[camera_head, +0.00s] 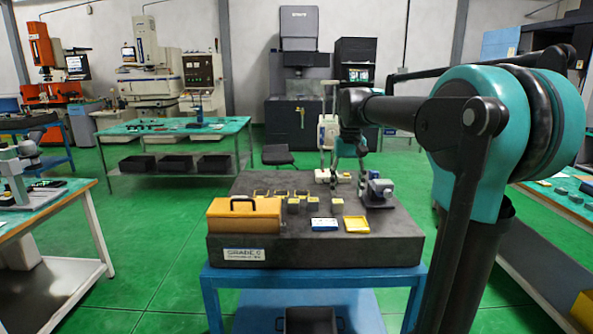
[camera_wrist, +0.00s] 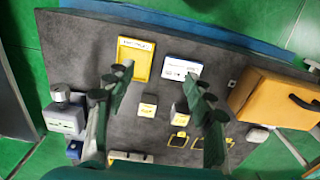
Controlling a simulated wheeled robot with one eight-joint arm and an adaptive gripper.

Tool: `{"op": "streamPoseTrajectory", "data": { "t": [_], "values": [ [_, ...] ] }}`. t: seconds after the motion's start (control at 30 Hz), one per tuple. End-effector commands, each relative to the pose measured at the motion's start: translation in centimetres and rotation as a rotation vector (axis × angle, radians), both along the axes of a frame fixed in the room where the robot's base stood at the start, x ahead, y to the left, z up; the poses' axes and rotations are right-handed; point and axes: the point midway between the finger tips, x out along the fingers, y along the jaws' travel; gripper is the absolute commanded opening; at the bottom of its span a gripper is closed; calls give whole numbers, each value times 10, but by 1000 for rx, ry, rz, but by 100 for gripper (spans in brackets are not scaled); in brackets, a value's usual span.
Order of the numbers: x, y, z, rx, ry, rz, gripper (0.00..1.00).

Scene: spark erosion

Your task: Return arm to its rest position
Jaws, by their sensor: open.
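My arm (camera_head: 400,112) reaches out from the right over the dark granite plate (camera_head: 330,252). My gripper (camera_head: 349,168) points down above the back part of the plate. In the wrist view my gripper (camera_wrist: 160,100) has its two fingers spread wide apart with nothing held between them. Below and between the fingers, small metal blocks (camera_wrist: 148,106) stand on the plate. The gap between fingertips and plate is hard to judge.
On the plate are an orange case (camera_head: 244,217), a yellow tray (camera_head: 356,224), a blue-white card (camera_head: 324,224), several small blocks and a grey vise-like device (camera_head: 377,192). The plate rests on a blue table (camera_head: 215,285). Green benches and machines stand behind, with open floor between.

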Motion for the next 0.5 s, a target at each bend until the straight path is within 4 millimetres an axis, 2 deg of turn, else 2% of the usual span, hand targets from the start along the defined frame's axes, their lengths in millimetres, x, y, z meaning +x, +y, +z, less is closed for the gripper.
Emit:
{"op": "streamPoseTrajectory", "data": {
  "t": [0.07, 0.27, 0.5],
  "values": [
    [0, 0, 0, 0, 0, 0, 54],
    [-11, -4, -22, 2, -27, -1, 54],
    [-30, -10, -57, 6, -73, -2, 54]
  ]
}}
